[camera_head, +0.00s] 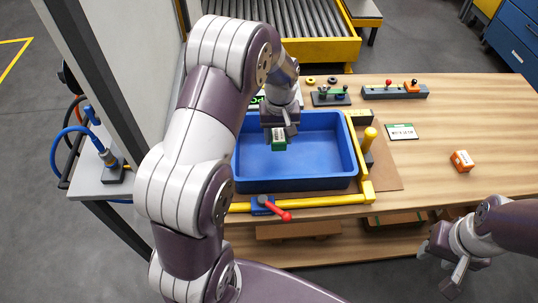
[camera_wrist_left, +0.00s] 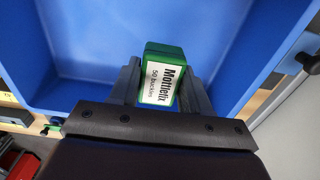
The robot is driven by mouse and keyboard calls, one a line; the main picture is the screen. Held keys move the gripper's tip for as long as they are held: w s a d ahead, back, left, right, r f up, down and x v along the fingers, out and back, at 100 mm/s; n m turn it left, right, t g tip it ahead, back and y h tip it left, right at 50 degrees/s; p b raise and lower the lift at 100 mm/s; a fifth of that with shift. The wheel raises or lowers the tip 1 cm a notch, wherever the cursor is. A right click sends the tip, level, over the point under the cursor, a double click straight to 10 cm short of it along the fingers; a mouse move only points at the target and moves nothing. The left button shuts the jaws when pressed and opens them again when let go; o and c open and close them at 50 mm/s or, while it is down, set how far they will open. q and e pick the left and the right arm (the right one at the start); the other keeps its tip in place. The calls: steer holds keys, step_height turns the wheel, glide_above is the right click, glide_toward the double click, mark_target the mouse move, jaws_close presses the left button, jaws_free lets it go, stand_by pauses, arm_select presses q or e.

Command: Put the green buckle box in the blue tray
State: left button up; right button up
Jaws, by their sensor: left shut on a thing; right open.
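The green buckle box (camera_head: 279,143) has a white label with dark print and also shows in the left wrist view (camera_wrist_left: 164,75). My left gripper (camera_head: 279,130) is shut on it and points down over the blue tray (camera_head: 300,185). In the left wrist view the box sits between the two dark fingers (camera_wrist_left: 160,85), with the tray floor behind it. I cannot tell whether the box touches the tray floor. My right gripper (camera_head: 447,268) is open and empty, low in front of the table's front edge.
Yellow bars and a red-handled clamp (camera_head: 277,209) border the tray's front and right side. An orange box (camera_head: 461,161) and a label card (camera_head: 402,131) lie on the wooden table to the right. A grey strip with knobs (camera_head: 394,92) stands behind. The table's right part is mostly clear.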

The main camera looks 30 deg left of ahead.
mark_target(265, 160)
arm_select(q)
steer(key=s+a+f, duration=0.2)
steer(key=shift+s+a+f, duration=0.2)
steer(key=shift+s, duration=0.2)
step_height(265, 160, down, 3)
steer(key=shift+a, duration=0.1)
steer(key=shift+w+f, duration=0.1)
steer(key=shift+f, duration=0.3)
steer(key=shift+f, duration=0.15)
steer(key=o, duration=1.1)
steer(key=shift+o, duration=0.2)
